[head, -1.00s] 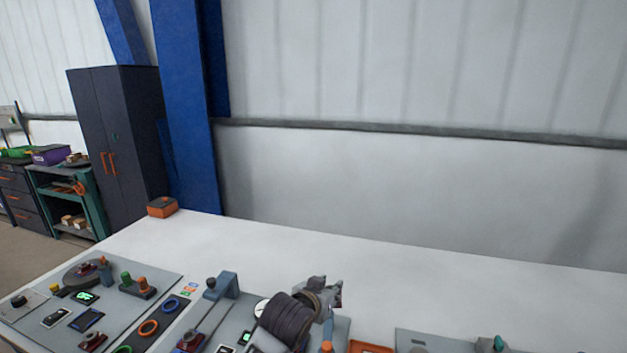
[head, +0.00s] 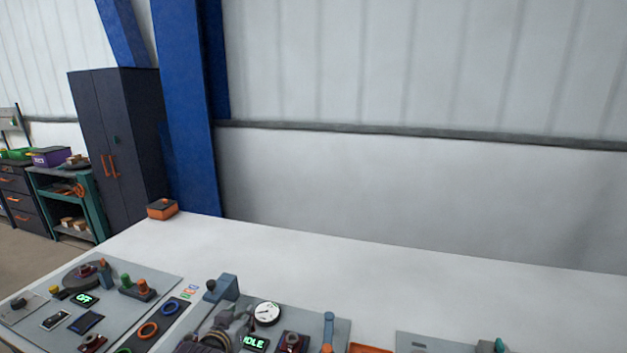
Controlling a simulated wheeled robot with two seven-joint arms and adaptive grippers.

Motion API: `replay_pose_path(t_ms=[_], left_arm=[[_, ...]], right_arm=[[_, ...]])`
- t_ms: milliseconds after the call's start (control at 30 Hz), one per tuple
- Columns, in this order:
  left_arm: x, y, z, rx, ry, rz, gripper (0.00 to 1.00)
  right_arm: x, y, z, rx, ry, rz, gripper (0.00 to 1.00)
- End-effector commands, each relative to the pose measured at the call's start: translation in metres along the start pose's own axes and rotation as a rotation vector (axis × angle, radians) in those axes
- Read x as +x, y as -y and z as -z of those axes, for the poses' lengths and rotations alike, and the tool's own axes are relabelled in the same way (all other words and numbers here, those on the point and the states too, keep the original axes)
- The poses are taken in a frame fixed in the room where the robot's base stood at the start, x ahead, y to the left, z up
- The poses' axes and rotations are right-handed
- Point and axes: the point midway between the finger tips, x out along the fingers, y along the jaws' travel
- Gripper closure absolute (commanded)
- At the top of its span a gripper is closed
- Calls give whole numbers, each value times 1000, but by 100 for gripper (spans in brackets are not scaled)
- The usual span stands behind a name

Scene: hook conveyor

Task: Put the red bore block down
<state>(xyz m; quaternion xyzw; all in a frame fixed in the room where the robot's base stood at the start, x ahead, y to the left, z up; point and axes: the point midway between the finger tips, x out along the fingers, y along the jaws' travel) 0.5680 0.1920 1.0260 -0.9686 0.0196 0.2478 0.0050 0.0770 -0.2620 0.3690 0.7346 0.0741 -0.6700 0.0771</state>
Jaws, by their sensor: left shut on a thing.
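My left gripper (head: 240,318) is low in the head view, over the middle grey panel (head: 338,330), pointing away from me. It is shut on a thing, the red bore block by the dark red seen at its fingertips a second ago. The block itself is hardly visible now, hidden by the fingers and wrist. I cannot tell whether it touches the panel. A dark red fixture (head: 293,343) with a dark round top stands on the panel to the right of the gripper. My right gripper is not in view.
A white dial gauge (head: 267,313) and a green IDLE display (head: 255,344) are close by the gripper. A blue-grey bracket (head: 226,287) stands behind it. The left panel (head: 150,272) holds several knobs. An orange box (head: 162,209) sits far left. The back of the white table (head: 400,271) is clear.

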Motion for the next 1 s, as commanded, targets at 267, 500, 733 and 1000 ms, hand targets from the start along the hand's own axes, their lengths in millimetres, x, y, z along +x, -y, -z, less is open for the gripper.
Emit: replay_pose_path(t_ms=[267,500,733,1000], left_arm=[[-2,22,-45,-16,2,31,100],[-6,25,-83,-21,1,36,100],[-11,24,-108,-20,-1,36,100],[-12,24,-114,-20,-3,35,100]], right_arm=[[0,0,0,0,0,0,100],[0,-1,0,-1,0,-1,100],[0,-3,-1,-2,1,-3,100],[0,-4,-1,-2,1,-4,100]])
